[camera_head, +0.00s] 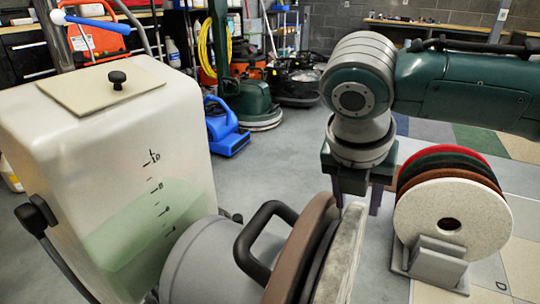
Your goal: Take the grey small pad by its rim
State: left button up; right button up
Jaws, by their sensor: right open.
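A greyish fuzzy pad (343,262) stands on edge at the face of the floor machine's round head. It sits against a dark disc and a brown disc (300,248), and its lower part is cut off by the picture's bottom edge. My right gripper (356,198) points down just above the top rim of this pad. Its two dark fingers are apart, one on each side of the rim as seen here. I cannot tell whether they touch the pad. My left gripper is not in view.
The machine's tank (120,150) with green liquid and its black handle (262,235) stand at left. A grey rack (438,262) at right holds upright white, brown, green and red pads. A blue blower (226,128) and other machines stand behind. Grey floor between is clear.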

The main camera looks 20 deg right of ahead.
aim_at(356, 207)
jog(key=shift+b+x, duration=0.7)
jog(key=shift+x, duration=1.25)
jog(key=shift+w, duration=0.1)
grip_shut()
jog(key=shift+r, duration=0.1)
